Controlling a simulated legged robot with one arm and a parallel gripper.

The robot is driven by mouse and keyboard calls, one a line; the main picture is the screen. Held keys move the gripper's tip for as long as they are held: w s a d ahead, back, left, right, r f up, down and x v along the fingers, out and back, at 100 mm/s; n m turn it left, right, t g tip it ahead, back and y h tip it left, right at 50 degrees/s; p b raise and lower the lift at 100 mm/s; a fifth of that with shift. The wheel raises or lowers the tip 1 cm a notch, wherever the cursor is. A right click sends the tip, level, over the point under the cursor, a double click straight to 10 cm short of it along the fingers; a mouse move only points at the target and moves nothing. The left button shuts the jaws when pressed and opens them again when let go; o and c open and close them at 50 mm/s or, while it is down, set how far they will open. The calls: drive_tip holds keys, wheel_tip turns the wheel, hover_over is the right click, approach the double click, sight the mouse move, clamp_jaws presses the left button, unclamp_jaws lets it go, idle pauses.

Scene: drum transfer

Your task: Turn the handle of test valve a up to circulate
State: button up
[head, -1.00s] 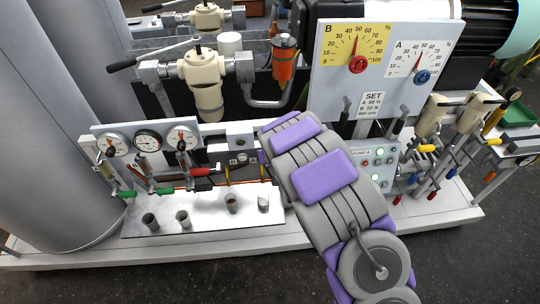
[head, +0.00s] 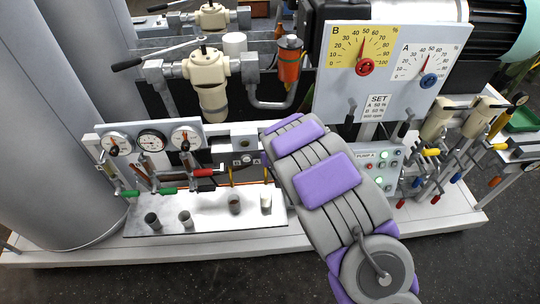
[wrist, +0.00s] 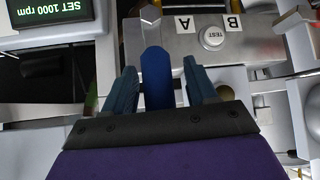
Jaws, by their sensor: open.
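In the wrist view, my gripper (wrist: 159,66) is open, with one finger on each side of a blue handle (wrist: 157,82). The handle stands upright in the picture, with visible gaps to both fingers, its lower end hidden by my gripper body. A metal valve end (wrist: 150,12) shows above it. The grey panel (wrist: 165,45) beside it carries upside-down labels A (wrist: 184,22) and B (wrist: 232,21) and a white TEST button (wrist: 213,37). In the head view, this small A/B panel (head: 243,143) is left of my arm, which hides my gripper and the blue handle.
In the head view, three gauges (head: 151,141) with green and red levers, a white tray (head: 205,220) with several cups, and a dial board (head: 385,70) surround my arm.

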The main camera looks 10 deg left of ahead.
drive_tip(key=p+v, duration=0.2)
drive_tip(key=v, duration=1.5)
drive_tip(key=shift+a, duration=0.15)
drive_tip(key=shift+s, duration=0.1)
drive_tip(key=s+d+r+m+g+h+b, duration=0.1)
drive_tip(key=s+d+r+m+g+h, duration=0.3)
drive_tip(key=d, duration=0.6)
drive_tip(key=s+d+r+t+h+b, duration=0.1)
drive_tip(key=s+d+r, duration=0.1)
drive_tip(key=s+d, duration=0.6)
drive_tip(key=s+d+r+g, duration=0.1)
drive_tip(key=s+r+g, duration=0.1)
drive_tip(key=s, duration=1)
drive_tip(key=s+d+r+m+g+y+b, duration=0.1)
drive_tip(key=s+g, duration=0.3)
drive_tip(key=s, duration=0.9)
drive_tip(key=shift+d+r+m+g, duration=0.3)
drive_tip(key=shift+d+r+g, duration=0.1)
drive_tip(key=shift+d+r, duration=0.3)
